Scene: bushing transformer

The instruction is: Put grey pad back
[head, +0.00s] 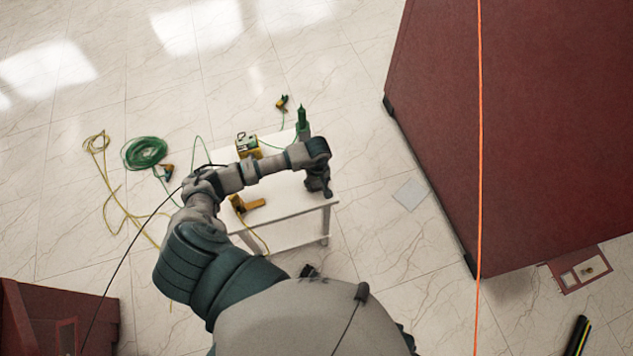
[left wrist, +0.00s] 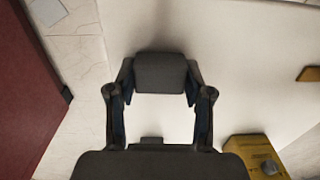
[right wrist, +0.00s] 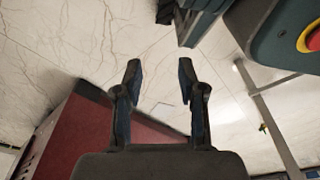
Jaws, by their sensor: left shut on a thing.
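The grey pad (left wrist: 160,72) is a dark grey block in the left wrist view. My left gripper (left wrist: 160,88) is shut on it, one finger at each side. The pad is over the white table top (left wrist: 240,60); whether it touches the table cannot be told. In the head view my left gripper (head: 318,188) points down at the right end of the white table (head: 283,207), and the pad cannot be made out there. My right gripper (right wrist: 160,75) is open and empty in the right wrist view, with floor beyond it.
A yellow device (head: 247,146), a green bottle-like item (head: 302,118) and a yellow tool (head: 248,204) are on the table. A green cable coil (head: 146,153) and yellow cable (head: 97,145) lie on the floor at left. A large dark red cabinet (head: 540,130) stands at right.

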